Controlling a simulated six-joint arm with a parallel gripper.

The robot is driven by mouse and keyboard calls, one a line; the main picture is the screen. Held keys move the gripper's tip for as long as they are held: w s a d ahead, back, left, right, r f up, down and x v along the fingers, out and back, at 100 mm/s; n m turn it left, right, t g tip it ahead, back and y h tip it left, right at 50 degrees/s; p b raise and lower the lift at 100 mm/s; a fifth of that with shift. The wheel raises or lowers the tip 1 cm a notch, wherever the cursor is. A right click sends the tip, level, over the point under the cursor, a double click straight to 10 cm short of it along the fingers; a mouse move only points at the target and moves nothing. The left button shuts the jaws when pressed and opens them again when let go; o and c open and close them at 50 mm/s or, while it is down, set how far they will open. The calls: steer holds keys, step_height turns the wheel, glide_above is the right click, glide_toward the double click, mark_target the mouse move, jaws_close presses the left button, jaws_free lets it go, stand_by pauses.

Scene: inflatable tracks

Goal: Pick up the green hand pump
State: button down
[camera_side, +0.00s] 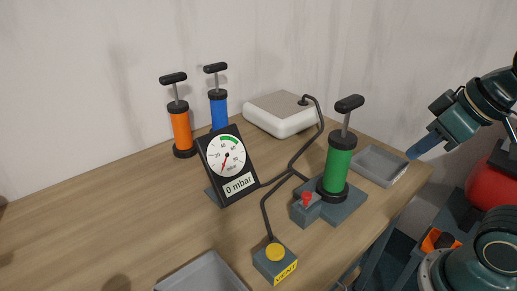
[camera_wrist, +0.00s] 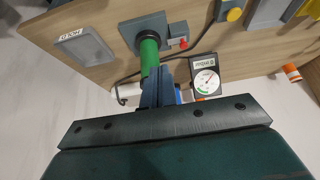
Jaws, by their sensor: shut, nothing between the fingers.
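The green hand pump (camera_side: 339,160) stands upright on a dark grey base at the right part of the table, with a black T-handle on top. My gripper (camera_side: 412,154) is at the right, apart from the pump, near the table's right edge beside a grey tray. Its blue fingers are shut and empty. In the wrist view the green pump (camera_wrist: 149,52) shows just beyond the closed fingertips of my gripper (camera_wrist: 158,72); the fingers hide part of what lies behind them.
A grey tray (camera_side: 402,174) lies right of the pump. A red knob (camera_side: 306,198), a yellow vent button (camera_side: 275,251), dark tubes and a gauge (camera_side: 227,158) stand left of it. Orange (camera_side: 181,131) and blue (camera_side: 219,112) pumps and a white box (camera_side: 283,124) are at the back.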

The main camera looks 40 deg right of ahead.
steer(key=c, duration=1)
jaws_free()
steer(key=shift+o, duration=0.2)
step_height(320, 180, up, 11)
steer(key=m+g, duration=0.6)
steer(key=m, duration=1.2)
glide_above(351, 98)
steer(key=shift+r, duration=0.2)
steer(key=shift+f, duration=4.3)
